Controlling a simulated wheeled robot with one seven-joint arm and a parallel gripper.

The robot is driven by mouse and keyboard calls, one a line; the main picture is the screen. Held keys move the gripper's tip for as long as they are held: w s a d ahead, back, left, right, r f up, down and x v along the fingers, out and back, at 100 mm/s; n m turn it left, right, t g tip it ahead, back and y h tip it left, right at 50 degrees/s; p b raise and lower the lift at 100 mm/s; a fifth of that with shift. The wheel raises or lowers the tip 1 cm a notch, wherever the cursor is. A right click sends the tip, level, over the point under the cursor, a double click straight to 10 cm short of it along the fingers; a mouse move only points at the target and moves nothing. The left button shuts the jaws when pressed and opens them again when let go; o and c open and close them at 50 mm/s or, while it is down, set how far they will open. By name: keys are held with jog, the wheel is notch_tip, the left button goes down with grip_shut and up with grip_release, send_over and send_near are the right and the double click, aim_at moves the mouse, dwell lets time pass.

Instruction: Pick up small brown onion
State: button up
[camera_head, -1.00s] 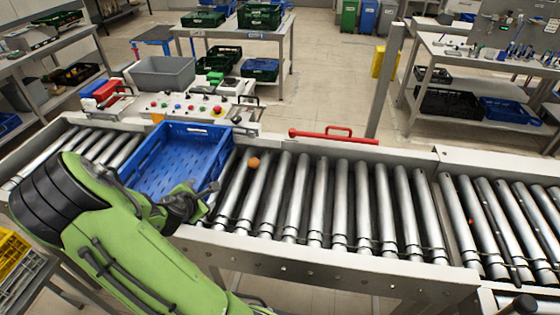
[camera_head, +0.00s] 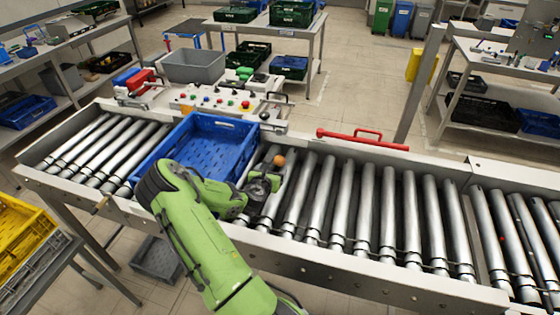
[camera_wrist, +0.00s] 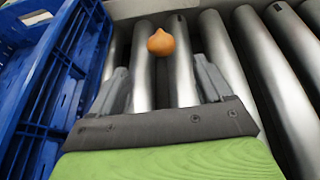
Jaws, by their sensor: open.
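The small brown onion (camera_head: 280,160) rests on the metal rollers, just right of the blue crate. In the wrist view the onion (camera_wrist: 161,42) sits ahead of my gripper (camera_wrist: 163,82), roughly in line with the gap between the fingers. My gripper (camera_head: 268,177) is open and empty, low over the rollers on the near side of the onion. The fingers do not touch the onion. Its top and near side show clearly in the wrist view.
The blue crate (camera_head: 176,140) stands on the conveyor to the left, its wall close beside my gripper. The rollers (camera_head: 365,205) to the right are bare. A red handle (camera_head: 362,139) is on the conveyor's far edge. A control panel (camera_head: 222,101) lies behind the crate.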

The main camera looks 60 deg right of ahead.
aim_at(278, 162)
jog(key=x, duration=0.9)
jog(key=shift+d+f, duration=0.15)
jog(key=shift+d, duration=0.1)
jog(key=shift+a, duration=0.1)
jog(key=shift+c, duration=0.5)
jog(key=c, duration=1)
